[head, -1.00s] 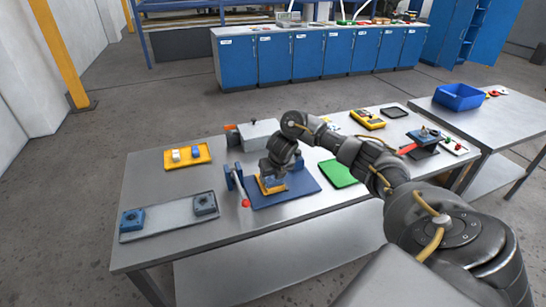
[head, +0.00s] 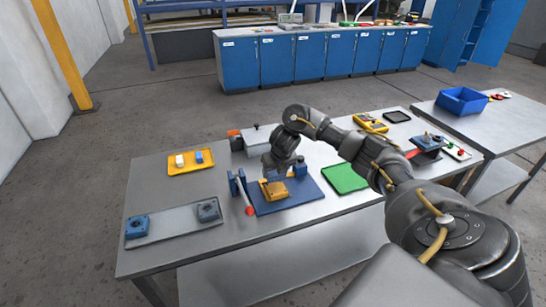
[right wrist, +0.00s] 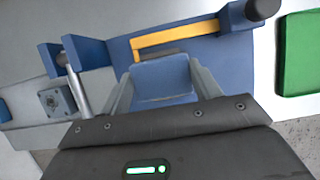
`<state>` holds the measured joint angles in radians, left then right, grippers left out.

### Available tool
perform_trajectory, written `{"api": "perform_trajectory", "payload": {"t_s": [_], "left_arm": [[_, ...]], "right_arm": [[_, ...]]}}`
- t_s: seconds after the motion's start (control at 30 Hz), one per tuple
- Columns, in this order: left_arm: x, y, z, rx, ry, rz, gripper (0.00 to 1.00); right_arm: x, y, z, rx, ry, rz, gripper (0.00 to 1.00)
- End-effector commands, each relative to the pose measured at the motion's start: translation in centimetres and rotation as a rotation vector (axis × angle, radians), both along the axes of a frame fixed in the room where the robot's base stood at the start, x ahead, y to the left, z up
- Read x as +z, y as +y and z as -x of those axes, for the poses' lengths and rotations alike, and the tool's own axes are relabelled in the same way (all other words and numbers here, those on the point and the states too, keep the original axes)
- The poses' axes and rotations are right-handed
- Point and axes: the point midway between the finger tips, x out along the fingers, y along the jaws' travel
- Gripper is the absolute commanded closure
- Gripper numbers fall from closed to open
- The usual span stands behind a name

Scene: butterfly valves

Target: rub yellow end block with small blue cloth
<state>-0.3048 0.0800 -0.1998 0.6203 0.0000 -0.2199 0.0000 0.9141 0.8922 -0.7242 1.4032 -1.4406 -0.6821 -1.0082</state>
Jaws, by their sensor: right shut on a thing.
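The yellow end block (head: 274,191) sits on a dark blue mat (head: 312,194) on the near table. My right gripper (head: 276,176) is just above and behind it, pointing down. In the right wrist view the gripper (right wrist: 160,92) is shut on a flat blue piece that looks like the small blue cloth (right wrist: 160,76). A yellow edge (right wrist: 172,41) of the end block shows beyond the cloth. I cannot tell whether cloth and block touch. My left gripper is not in view.
A green mat (head: 345,178) lies at the right.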

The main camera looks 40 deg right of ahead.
Motion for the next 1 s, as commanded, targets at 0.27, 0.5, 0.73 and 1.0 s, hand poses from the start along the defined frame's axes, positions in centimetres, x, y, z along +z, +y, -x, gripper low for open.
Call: {"api": "perform_trajectory", "payload": {"t_s": [0.27, 0.5, 0.73, 1.0], "left_arm": [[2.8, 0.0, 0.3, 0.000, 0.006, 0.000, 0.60], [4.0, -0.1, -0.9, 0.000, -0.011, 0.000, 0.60], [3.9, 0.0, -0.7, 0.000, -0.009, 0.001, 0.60], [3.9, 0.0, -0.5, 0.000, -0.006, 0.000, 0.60]], "right_arm": [[3.0, -0.1, 0.1, -0.001, 0.000, 0.001, 0.59], [4.3, -0.2, 0.2, -0.004, 0.000, 0.001, 0.59], [4.2, -0.2, 0.1, -0.003, 0.000, 0.000, 0.59], [4.2, -0.1, 0.1, -0.003, -0.001, 0.000, 0.59]]}}
